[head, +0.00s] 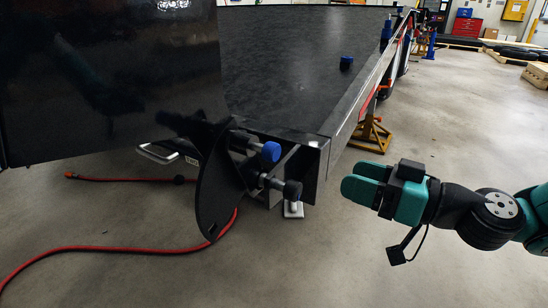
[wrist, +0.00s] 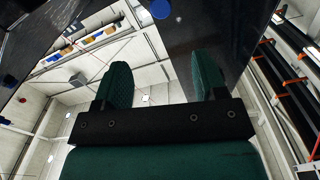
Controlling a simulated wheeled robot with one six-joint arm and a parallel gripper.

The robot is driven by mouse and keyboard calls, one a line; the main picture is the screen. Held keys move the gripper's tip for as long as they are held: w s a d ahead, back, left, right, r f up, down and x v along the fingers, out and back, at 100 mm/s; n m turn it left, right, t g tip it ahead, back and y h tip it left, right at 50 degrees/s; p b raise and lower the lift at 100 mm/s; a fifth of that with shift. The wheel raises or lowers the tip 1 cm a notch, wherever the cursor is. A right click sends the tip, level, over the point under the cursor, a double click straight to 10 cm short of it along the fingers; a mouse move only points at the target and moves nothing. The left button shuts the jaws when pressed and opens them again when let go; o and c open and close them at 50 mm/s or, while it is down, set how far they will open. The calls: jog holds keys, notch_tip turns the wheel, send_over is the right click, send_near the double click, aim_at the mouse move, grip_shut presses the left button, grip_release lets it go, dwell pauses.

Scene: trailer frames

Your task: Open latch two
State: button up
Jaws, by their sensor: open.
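At the near corner of the dark trailer frame (head: 330,150) are two latch-like pins. One has a blue knob (head: 270,152); the other, just below it, has a black knob (head: 292,190). No marking shows which is latch two. My teal gripper (head: 352,184) is to the right of this corner, apart from both knobs, with its fingers pointing left. In the wrist view my gripper (wrist: 163,80) has its two fingers spread with nothing between them. A round blue part (wrist: 160,9) shows beyond them at the top; I cannot tell which part it is.
A black curved plate (head: 215,185) stands just left of the knobs. A red hose (head: 120,249) lies on the floor at left. A yellow stand (head: 370,135) is under the trailer's side. The floor around my gripper is clear.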

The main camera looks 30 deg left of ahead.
aim_at(277, 153)
jog(key=a, duration=0.5)
jog(key=a+b, duration=0.1)
jog(key=a, duration=0.4)
jog(key=w+a+b, duration=0.1)
jog(key=a, duration=0.4)
jog(key=shift+a, duration=0.6)
